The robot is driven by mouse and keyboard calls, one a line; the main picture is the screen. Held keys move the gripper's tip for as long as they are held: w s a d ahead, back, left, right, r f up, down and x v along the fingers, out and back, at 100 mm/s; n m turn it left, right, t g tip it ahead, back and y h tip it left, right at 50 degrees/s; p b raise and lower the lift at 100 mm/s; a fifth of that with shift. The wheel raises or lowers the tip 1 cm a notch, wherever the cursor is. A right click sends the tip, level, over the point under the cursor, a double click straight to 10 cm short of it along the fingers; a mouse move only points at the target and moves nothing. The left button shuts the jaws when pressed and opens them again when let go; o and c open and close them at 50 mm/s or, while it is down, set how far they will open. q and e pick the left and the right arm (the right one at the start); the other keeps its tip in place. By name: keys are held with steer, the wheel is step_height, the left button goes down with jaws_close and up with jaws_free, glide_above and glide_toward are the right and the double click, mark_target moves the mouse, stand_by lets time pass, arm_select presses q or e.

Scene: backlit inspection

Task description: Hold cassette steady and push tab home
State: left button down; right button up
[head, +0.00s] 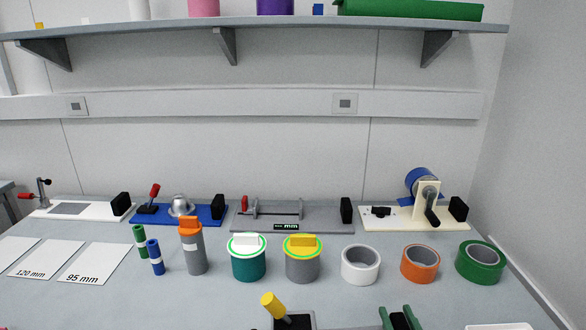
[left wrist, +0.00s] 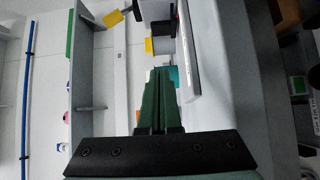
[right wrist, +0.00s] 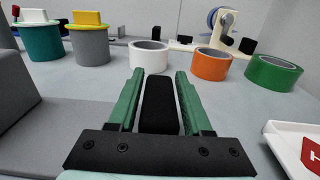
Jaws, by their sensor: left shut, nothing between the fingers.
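I cannot single out the cassette or its tab for certain. A dark block with a pale rim (head: 309,321) stands at the front centre, with a tilted yellow cylinder (head: 272,305) rising from it; the bottom is cut off. The yellow piece also shows at the top of the left wrist view (left wrist: 113,18). My right gripper (head: 396,311) is at the front, right of that block. Its green fingers (right wrist: 160,73) lie close along both sides of a black block (right wrist: 160,106). My left gripper (left wrist: 160,72) is shut and empty, outside the head view.
Lidded teal (head: 248,265) and grey (head: 302,266) pots stand mid-table. White (head: 361,280), orange (head: 437,267) and green (head: 462,262) rolls stand right of them. Fixtures, including a blue-based one (head: 205,219), line the back. A white tray (right wrist: 275,128) lies at the right front.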

steer(key=o, duration=0.3)
steer(key=shift+r, duration=0.25)
